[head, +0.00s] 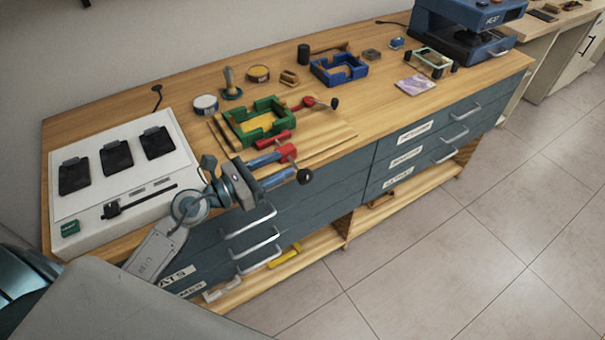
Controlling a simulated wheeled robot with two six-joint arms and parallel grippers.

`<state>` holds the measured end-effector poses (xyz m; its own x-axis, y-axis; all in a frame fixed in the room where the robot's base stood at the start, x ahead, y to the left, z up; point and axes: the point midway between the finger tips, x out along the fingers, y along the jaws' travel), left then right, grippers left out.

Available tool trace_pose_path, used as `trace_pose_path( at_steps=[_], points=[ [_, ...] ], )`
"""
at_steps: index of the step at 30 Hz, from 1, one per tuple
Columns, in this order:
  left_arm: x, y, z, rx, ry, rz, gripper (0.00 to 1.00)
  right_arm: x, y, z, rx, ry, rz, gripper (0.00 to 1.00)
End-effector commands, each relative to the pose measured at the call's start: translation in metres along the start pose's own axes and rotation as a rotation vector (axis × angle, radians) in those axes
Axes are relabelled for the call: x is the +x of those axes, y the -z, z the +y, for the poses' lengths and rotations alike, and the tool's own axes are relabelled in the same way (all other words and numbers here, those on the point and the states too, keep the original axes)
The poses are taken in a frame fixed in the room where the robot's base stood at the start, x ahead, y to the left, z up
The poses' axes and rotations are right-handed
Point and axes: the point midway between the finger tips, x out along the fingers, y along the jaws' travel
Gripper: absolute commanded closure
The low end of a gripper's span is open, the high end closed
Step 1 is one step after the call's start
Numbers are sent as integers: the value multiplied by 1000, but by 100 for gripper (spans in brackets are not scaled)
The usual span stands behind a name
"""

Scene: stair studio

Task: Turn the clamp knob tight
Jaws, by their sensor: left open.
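A green square frame (287,112) with tan wood inside lies on a wooden board on the bench. A red clamp (287,151) is at its front side, with a round black knob (303,176) towards the bench's front edge. A second red clamp (311,102) with a black knob (334,103) is at the frame's right. My left gripper (282,168) is open at the front clamp, its fingertips close to the black knob. I cannot tell whether they touch it. My right gripper is not in view.
A white panel (88,199) with several dark pads lies at the left. A blue frame (325,74) and small tins stand behind, and a blue machine (470,22) at the far right. Drawer handles (250,221) stick out below the front edge. The bench right of the board is partly clear.

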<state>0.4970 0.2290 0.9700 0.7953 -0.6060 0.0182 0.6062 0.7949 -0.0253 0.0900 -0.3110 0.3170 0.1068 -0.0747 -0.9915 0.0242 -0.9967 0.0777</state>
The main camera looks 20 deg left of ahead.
Motion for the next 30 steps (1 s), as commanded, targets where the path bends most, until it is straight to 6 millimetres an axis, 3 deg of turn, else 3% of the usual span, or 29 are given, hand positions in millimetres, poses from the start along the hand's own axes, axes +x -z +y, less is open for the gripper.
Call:
trace_pose_path(
  at_steps=[5,15,17,24,30],
  points=[
    [0,20,0,26,12,23,56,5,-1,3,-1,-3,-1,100],
    [-2,91,1,20,10,21,56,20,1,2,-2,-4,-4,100],
    [12,79,2,23,8,13,56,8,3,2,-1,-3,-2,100],
    [50,80,1,22,9,16,56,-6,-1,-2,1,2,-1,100],
    [69,82,1,24,9,18,56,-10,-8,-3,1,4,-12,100]
  ],
)
